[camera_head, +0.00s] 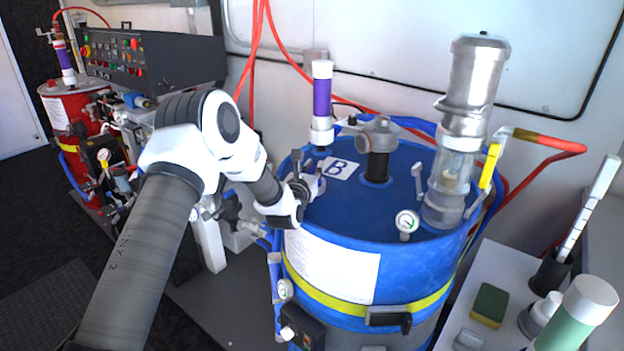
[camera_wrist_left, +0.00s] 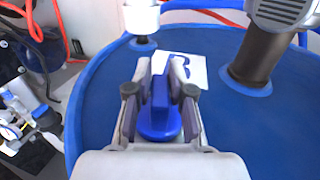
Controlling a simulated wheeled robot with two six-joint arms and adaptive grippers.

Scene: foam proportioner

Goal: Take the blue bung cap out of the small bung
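The blue bung cap (camera_wrist_left: 159,118) shows in the left wrist view, with a rounded end and a narrow upright grip. The fingers of my left gripper (camera_wrist_left: 160,80) stand close against both sides of that grip and look shut on it. In the head view my left gripper (camera_head: 308,188) is at the left part of the blue drum top (camera_head: 345,215), beside the "B" label (camera_head: 338,168). The small bung is hidden under the gripper and cap, so I cannot tell whether the cap is still seated in it. My right gripper is not in view.
A purple-and-white cylinder (camera_head: 322,100), a dark pipe fitting (camera_head: 378,150), a gauge (camera_head: 406,222) and a tall metal-and-glass pump (camera_head: 465,130) stand on the drum top. A white side table (camera_head: 505,262) with a sponge (camera_head: 489,305) is at right. Red hoses hang behind.

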